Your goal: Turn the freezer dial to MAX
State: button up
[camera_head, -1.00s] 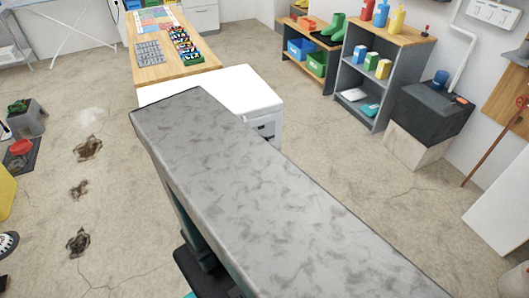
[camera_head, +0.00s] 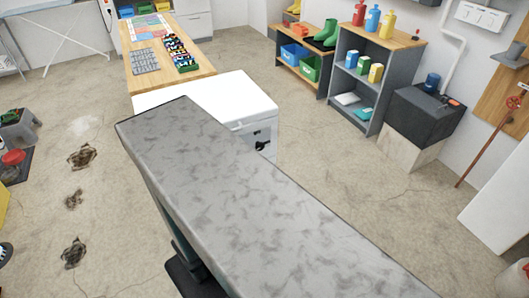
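A white chest-like unit (camera_head: 235,95), which looks like the freezer, stands behind a grey slab at the end of a wooden table. A small dark shape (camera_head: 262,146) shows on its right side, close above the slab's edge. It is too small to tell whether this is the dial, and no MAX mark can be read. The lower part of the unit is hidden by the slab. I cannot make out my gripper in this view.
A long grey mottled slab (camera_head: 240,200) fills the foreground. The wooden table (camera_head: 190,75) holds small coloured items. A shelf unit (camera_head: 350,105) and a dark box on a pale block (camera_head: 415,145) stand right.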

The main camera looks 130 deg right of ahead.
aim_at(259, 147)
jog(key=u, duration=0.95)
jog(key=k, duration=0.15)
jog(key=z, duration=2.9)
jog(key=k, duration=0.15)
jog(key=z, duration=1.3)
jog(key=i, duration=0.6)
jog(key=z, duration=0.15)
